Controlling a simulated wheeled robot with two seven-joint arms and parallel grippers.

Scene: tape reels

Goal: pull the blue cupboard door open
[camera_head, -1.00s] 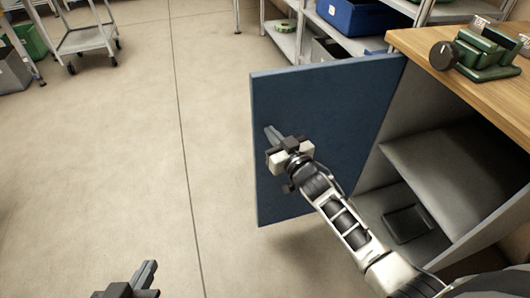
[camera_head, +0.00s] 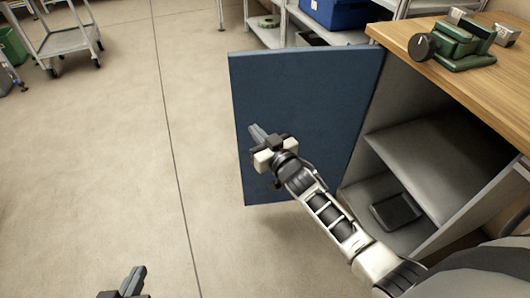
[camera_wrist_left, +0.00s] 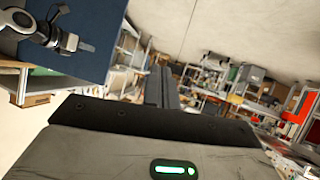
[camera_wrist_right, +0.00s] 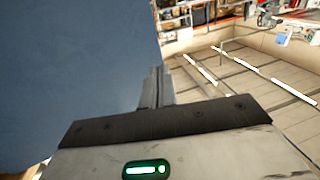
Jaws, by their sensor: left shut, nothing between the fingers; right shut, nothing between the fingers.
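The blue cupboard door (camera_head: 300,110) stands wide open, swung out to the left of the cupboard, whose inside is exposed. It also shows in the left wrist view (camera_wrist_left: 75,35) and fills the left of the right wrist view (camera_wrist_right: 70,70). My right gripper (camera_head: 256,134) is shut and empty, in front of the door's inner face near its free edge. I cannot tell whether it touches the door. My left gripper (camera_head: 136,276) is shut and empty, low over the floor at the bottom of the head view, apart from the door. No handle is visible.
The cupboard has a grey inner shelf (camera_head: 440,150) and a dark tray (camera_head: 396,211) at its bottom. A green vise-like device (camera_head: 458,46) stands on the wooden top (camera_head: 500,62). A shelf rack is behind the door, a cart (camera_head: 70,42) far left. Floor left of the door is clear.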

